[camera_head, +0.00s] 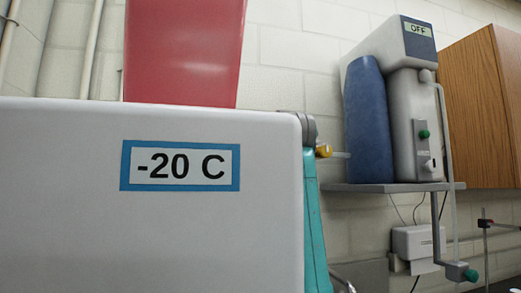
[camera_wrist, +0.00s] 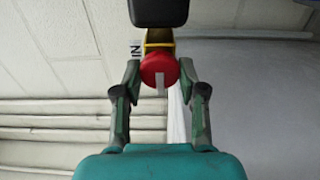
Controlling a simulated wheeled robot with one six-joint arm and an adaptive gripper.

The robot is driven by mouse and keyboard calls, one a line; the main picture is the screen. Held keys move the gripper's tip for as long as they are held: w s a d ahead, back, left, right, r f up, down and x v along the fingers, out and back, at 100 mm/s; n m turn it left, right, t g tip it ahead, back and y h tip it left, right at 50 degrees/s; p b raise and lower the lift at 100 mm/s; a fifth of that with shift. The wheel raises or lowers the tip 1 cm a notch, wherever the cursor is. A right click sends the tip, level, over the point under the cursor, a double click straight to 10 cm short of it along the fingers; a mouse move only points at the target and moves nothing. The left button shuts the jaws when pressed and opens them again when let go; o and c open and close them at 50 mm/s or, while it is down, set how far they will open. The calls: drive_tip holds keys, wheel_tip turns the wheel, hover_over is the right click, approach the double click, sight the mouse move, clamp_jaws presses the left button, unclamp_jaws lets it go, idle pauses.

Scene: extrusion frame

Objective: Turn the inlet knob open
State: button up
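The inlet knob (camera_wrist: 158,68) is round and red with a white mark that points straight down in the wrist view. It sits in front of a yellow body (camera_wrist: 157,38), and a label reading "IN" (camera_wrist: 136,48) is partly visible beside it. My gripper (camera_wrist: 160,66) has one finger on each side of the knob, spread around it. A narrow gap seems to show on both sides. In the head view the red knob is not visible. A small yellow part (camera_head: 323,151) shows there next to a teal and grey part at the freezer's right edge.
A white cabinet labelled "-20 C" (camera_head: 70,200) fills the left front, with a red box (camera_head: 185,50) on top. On a shelf (camera_head: 390,187) stand a blue cylinder (camera_head: 368,125) and a grey unit (camera_head: 405,115) displaying "OFF". A wooden cupboard (camera_head: 485,110) is at right.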

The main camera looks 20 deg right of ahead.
drive_tip(key=o, duration=0.4)
drive_tip(key=s, duration=1.2)
drive_tip(key=shift+f, duration=0.1)
